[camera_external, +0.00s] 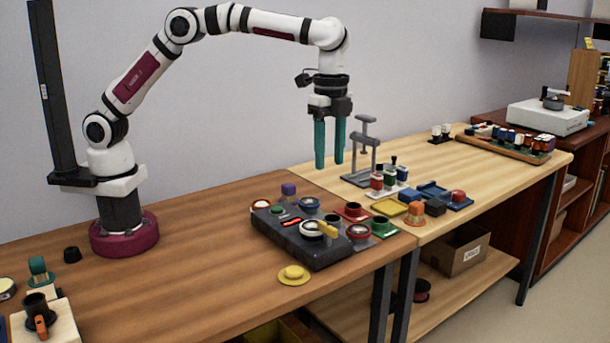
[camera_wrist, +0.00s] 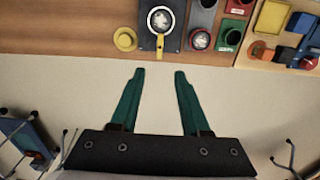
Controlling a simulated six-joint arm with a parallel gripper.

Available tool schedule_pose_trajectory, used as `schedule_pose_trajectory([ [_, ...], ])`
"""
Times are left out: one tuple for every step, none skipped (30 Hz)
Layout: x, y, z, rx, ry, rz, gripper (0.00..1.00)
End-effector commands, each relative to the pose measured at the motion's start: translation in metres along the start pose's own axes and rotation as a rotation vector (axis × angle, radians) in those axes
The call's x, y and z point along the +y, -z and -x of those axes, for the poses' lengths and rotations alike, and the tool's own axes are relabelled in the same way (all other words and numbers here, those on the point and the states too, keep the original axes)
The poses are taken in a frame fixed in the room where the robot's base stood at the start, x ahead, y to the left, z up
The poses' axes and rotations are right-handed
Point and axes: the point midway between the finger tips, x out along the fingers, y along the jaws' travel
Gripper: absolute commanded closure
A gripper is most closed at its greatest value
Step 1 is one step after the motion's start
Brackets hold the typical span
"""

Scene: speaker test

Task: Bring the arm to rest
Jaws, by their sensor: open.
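My gripper (camera_external: 329,163) hangs from my outstretched arm with its green fingers pointing down. The fingers are apart, with nothing between them. In the wrist view the two fingertips (camera_wrist: 159,72) show against the pale floor (camera_wrist: 160,100), just short of the table edge. My arm is raised and bent, reaching right from its maroon base on the wooden table (camera_external: 200,235). No object touches the fingers in either view.
A dark grey block (camera_external: 300,250) with round parts stands near the table's front edge, also in the wrist view (camera_wrist: 148,32). A yellow knob (camera_external: 293,275) lies beside it. A grey stand (camera_external: 362,150) and several small coloured parts sit to the right. The table's left middle is mostly clear.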

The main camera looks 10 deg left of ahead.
Motion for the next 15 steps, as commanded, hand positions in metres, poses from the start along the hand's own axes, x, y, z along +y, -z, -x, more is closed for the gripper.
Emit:
schedule_pose_trajectory([
  [0.0,0.0003,0.0049,0.002,0.0,0.0,0.54],
  [0.0,0.0001,0.0072,0.001,0.0,-0.001,0.54],
  [0.0,0.0,0.0091,0.0,0.0,-0.001,0.54],
  [0.0,0.0,0.01,0.0,0.0,-0.001,0.54],
  [0.0001,-0.0001,0.0104,0.0,0.0,-0.001,0.54],
  [0.0001,-0.0001,0.0105,0.0,0.0,-0.001,0.54],
  [0.0001,-0.0002,0.0104,0.0,0.0,-0.001,0.54],
  [0.0001,-0.0002,0.0103,0.0,0.0,0.0,0.54],
  [0.0001,-0.0002,0.0103,0.0,0.0,0.0,0.54],
  [0.0001,-0.0001,0.0102,0.0,0.0,0.0,0.54],
  [0.0001,-0.0001,0.0102,0.0,0.0,0.0,0.54],
  [0.0001,-0.0001,0.0101,0.0,0.0,-0.001,0.54],
  [0.0001,-0.0001,0.0101,0.0,0.0,-0.001,0.54],
  [0.0001,-0.0001,0.01,0.0,0.0,-0.001,0.54],
  [0.0001,-0.0001,0.01,0.0,0.0,-0.001,0.54],
])
